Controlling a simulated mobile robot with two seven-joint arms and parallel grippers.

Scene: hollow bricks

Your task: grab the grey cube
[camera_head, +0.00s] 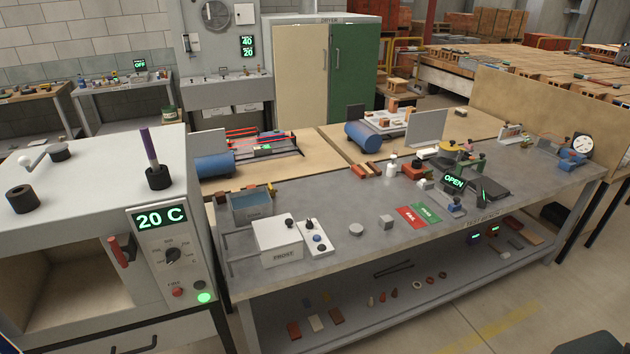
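A small grey block (386,222) that looks like the grey cube sits on the grey metal workbench (345,262), left of the red and green cards (418,214). It is small in the picture, so its exact shape is hard to tell. A round grey piece (356,229) lies just left of it, apart from it.
A white FROST box (278,243) and a control box with knobs (315,238) stand left of the block. A large oven reading 20 C (90,200) fills the left foreground. The bench top around the block is mostly clear. A lower shelf (350,315) holds several small pieces.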

